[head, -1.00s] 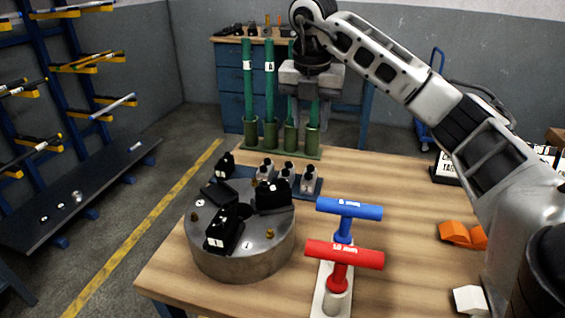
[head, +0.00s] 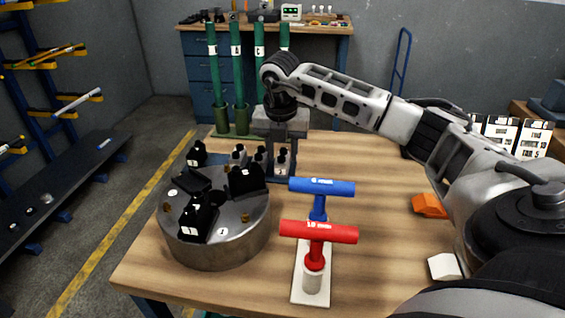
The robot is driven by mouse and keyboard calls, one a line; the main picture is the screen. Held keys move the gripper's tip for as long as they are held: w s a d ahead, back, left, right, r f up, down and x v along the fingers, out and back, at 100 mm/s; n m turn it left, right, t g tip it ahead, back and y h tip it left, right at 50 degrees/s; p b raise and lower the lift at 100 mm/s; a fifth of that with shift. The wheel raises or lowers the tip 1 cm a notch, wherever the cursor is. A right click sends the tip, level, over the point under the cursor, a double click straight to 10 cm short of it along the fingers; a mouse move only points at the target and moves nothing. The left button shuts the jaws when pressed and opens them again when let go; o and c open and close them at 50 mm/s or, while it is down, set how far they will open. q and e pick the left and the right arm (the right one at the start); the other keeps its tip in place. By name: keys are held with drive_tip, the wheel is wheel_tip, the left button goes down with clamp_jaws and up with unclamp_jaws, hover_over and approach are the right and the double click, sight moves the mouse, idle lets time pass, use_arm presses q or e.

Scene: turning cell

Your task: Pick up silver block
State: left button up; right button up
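Several small silver blocks with dark tops stand in a row on a blue-grey rack behind the chuck. The left one (head: 239,154) is clear of my gripper, and the right one (head: 282,162) shows below and between the fingers of my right gripper (head: 281,155). That gripper points down over the rack's right end with its fingers apart; I cannot tell whether they touch the block. My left gripper is out of view.
A round steel chuck (head: 235,235) with black jaws stands front left of the rack. Blue (head: 321,187) and red (head: 318,232) T-handles stand in front. Green tubes (head: 237,65) rise behind. An orange block (head: 429,206) and a whitish block (head: 445,266) lie right.

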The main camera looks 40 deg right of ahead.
wheel_tip(320, 180, down, 2)
drive_tip(key=shift+w+d+f, duration=0.15)
clamp_jaws()
drive_tip(key=shift+r, duration=0.75)
drive_tip(key=s+a+r+b, duration=0.2)
drive_tip(key=s+r, duration=0.9)
drive_tip(key=s, duration=0.2)
drive_tip(key=shift+s+a+r, duration=0.3)
drive_tip(key=shift+s+a, duration=0.1)
